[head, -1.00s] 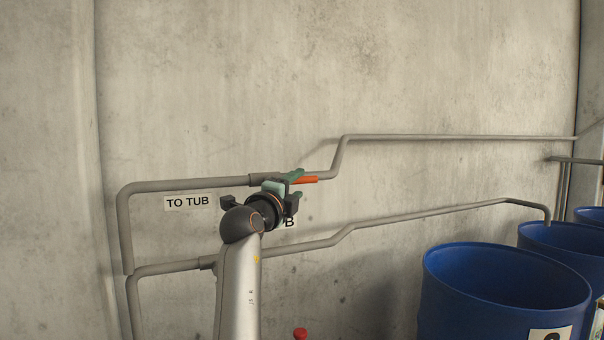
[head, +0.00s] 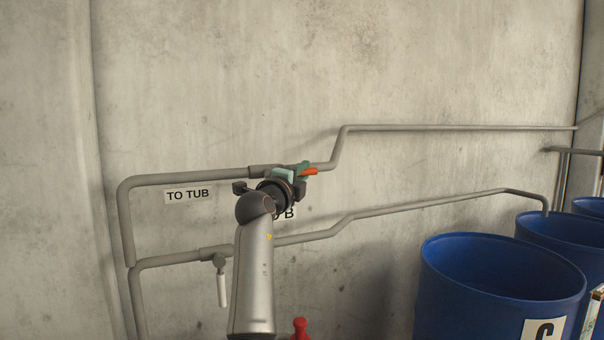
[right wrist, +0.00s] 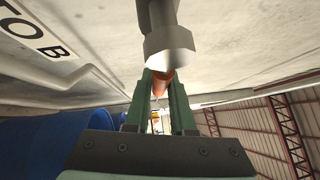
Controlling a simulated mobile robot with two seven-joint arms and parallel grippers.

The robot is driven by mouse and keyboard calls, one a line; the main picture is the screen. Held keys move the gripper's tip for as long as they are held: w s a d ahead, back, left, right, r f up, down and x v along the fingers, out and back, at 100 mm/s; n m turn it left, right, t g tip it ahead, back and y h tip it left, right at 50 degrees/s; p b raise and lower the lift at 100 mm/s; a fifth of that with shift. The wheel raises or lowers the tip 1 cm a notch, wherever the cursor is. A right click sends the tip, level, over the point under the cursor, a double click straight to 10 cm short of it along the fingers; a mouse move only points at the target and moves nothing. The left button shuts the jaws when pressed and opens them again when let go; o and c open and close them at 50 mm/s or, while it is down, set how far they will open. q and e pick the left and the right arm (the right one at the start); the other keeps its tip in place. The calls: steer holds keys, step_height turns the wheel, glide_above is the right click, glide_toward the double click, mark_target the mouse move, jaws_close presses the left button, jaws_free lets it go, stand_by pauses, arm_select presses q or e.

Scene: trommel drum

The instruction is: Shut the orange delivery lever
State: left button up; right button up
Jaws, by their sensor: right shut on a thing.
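The orange delivery lever (head: 311,171) is on the upper grey pipe, close to the wall, with a short orange end showing past my fingers in the head view. My right gripper (head: 304,169) has green fingers closed around the lever. In the right wrist view the orange lever (right wrist: 161,82) lies between the two green fingers of my right gripper (right wrist: 163,90), just below the grey valve fitting (right wrist: 168,45). My fingers and wrist hide most of the lever in the head view. My left gripper is not in view.
A pale-handled lever (head: 222,288) hangs down from the lower pipe (head: 420,204). A "TO TUB" label (head: 187,195) is on the wall left of my wrist. Blue barrels (head: 500,290) stand at the right. A red knob (head: 300,327) shows at the bottom.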

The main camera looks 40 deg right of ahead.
jaws_close()
steer(key=shift+f, duration=0.1)
stand_by(0.8)
